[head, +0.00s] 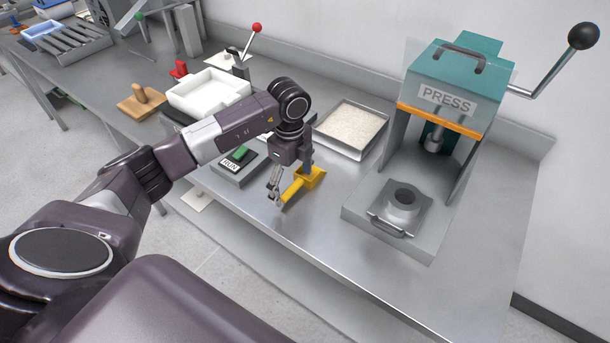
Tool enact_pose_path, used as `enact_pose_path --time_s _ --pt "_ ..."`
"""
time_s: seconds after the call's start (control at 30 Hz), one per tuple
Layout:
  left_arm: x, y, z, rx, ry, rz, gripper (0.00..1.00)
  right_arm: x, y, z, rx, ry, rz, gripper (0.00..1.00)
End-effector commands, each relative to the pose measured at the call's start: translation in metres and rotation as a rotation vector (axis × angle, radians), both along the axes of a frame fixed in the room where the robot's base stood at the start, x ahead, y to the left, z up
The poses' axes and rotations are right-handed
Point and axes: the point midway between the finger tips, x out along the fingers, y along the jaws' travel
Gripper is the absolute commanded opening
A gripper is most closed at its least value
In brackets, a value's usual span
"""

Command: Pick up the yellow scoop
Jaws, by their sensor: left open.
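The yellow scoop (305,181) lies on the steel bench near its front edge, in the middle of the head view. My left gripper (283,190) points down at the scoop, with its fingers spread and open. One finger shows just left of the scoop's handle and the other is partly lost against the scoop. Whether a finger touches the scoop cannot be told. My right gripper is not in view.
A tray of pale powder (350,128) stands behind the scoop. The teal press (447,90) with its long lever is to the right. A RUN button box (238,166) and a white open box (208,92) are to the left. Bare bench (320,229) lies in front.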

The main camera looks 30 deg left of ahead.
Motion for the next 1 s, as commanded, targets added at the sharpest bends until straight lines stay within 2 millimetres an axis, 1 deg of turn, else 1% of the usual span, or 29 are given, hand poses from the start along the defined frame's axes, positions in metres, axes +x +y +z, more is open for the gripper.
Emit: enact_pose_path --time_s 0.1,0.3,0.7,1.0 --pt "-0.0004 -0.0001 -0.0067 0.0 0.0 0.0 0.88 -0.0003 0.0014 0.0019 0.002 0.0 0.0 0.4" --pt "-0.0001 -0.0002 -0.0073 0.0 -0.001 -0.001 0.88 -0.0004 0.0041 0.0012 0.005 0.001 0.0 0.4" --pt "0.0 -0.0003 -0.0069 -0.001 -0.001 -0.001 0.44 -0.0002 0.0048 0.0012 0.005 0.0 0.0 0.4" --pt "0.0004 -0.0001 -0.0048 -0.001 -0.002 -0.001 0.43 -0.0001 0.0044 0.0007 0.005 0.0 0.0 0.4"
